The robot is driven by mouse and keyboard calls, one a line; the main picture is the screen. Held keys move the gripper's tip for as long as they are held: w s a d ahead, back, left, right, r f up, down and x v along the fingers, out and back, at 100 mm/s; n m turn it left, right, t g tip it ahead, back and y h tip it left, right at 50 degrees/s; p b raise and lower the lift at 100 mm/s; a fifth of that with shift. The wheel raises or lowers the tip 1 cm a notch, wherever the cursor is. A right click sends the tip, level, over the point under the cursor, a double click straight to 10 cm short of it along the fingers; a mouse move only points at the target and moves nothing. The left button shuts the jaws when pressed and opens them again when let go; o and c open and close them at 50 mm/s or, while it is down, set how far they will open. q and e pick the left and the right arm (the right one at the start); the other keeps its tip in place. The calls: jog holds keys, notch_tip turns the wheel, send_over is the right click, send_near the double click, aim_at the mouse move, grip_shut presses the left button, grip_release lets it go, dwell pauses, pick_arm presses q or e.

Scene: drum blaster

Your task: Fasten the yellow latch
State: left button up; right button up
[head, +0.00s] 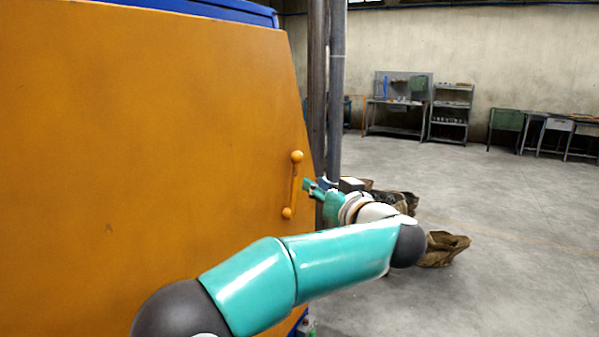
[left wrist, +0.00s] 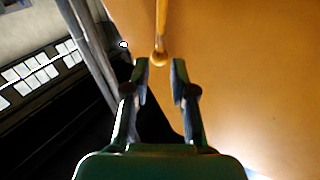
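The yellow latch (head: 292,185) is a bar with a round knob at each end, standing nearly upright near the right edge of a large orange-yellow panel (head: 140,130). My left gripper (head: 308,186) is just right of the latch in the head view, its fingers pointing at it. My right gripper is not in view.
Dark vertical pipes (head: 337,90) stand just behind the panel's right edge. Brown sacks (head: 443,248) lie on the floor beyond my left arm. Workbenches and a shelf (head: 450,112) stand along the far wall. The grey floor at right is clear.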

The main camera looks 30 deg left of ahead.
aim_at(297, 173)
pick_arm(q)
jog(key=p+x, duration=0.1)
jog(key=x, duration=0.7)
jog(key=shift+a, duration=0.1)
grip_shut()
